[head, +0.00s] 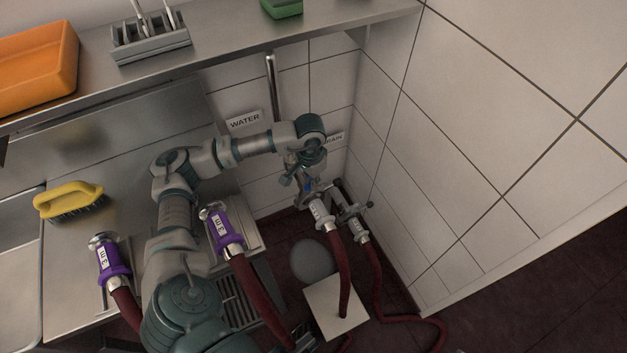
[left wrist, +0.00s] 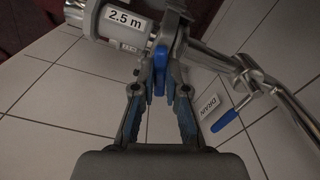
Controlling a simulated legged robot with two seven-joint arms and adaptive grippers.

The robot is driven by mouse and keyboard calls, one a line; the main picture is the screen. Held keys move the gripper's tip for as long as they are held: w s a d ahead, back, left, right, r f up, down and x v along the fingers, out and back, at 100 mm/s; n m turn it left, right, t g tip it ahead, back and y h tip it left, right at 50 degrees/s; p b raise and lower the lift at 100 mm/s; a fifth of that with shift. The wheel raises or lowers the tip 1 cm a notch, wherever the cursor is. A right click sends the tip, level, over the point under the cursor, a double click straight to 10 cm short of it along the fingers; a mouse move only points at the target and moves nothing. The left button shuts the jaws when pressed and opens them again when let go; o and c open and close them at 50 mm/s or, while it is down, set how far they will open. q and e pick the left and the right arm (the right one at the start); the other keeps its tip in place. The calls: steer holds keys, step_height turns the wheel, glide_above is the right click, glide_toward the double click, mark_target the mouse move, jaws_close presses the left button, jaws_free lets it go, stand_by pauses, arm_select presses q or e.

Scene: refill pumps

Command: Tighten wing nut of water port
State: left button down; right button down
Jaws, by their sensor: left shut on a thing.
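My left gripper (head: 306,186) reaches down to the water port in the back corner, beside the hose coupling (head: 320,213). In the left wrist view, the gripper's fingers (left wrist: 159,82) are closed around a small blue piece, which looks like the wing nut (left wrist: 160,56). It sits beside the grey coupling marked 2.5 m (left wrist: 115,20). The fingers hide part of it, and its tightness cannot be told. The WATER label (head: 244,121) is on the tiled wall. A gripper-like part, perhaps my right gripper (head: 303,336), shows at the bottom edge; its jaws are unclear.
A second hose coupling (head: 357,229) and the drain pipe with a blue lever (left wrist: 226,121) stand close to the right. Dark red hoses (head: 375,285) run across the floor. Purple-collared couplings (head: 222,229) stand left. The tiled wall (head: 450,150) bounds the right.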

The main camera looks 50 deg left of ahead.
arm_select(q)
steer(key=shift+w+a+r+m, duration=0.1)
steer(key=shift+m, duration=0.5)
steer(key=c, duration=1.3)
jaws_free()
steer(key=shift+o, duration=0.5)
step_height(320, 180, up, 12)
steer(key=shift+a, duration=0.1)
